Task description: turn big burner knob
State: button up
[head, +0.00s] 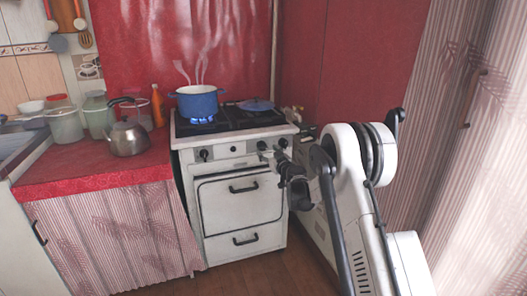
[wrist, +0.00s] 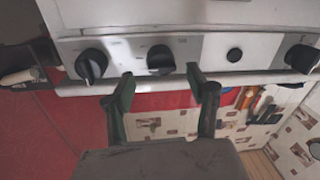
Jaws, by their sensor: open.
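The white stove (head: 240,190) has a row of dark knobs on its front panel. One knob (head: 204,154) is at the left, and others sit at the right near my gripper (head: 272,160). In the wrist view, my gripper (wrist: 160,84) is open and empty. A dark round knob (wrist: 160,58) lies beyond the gap between its fingertips. Another knob (wrist: 92,65) is to the left, with a small round button (wrist: 234,54) and a further knob (wrist: 302,58) to the right. I cannot tell which knob is the big burner's, nor whether the fingers touch one.
A blue pot (head: 198,102) steams over a lit blue flame at the stove's left. A kettle (head: 128,138) and jars are on the red counter (head: 95,172). The oven handle (head: 243,187) sticks out below the panel.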

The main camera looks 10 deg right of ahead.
aim_at(265, 149)
jog(key=shift+b+x, duration=0.45)
jog(key=shift+x, duration=1.95)
jog(key=c, duration=1.1)
jog(key=shift+c, duration=0.2)
jog(key=shift+m, duration=0.4)
jog(key=m, duration=0.3)
jog(key=shift+m+t, duration=0.3)
jog(key=shift+m, duration=0.1)
jog(key=shift+m+b, duration=0.3)
jog(key=shift+m, duration=2)
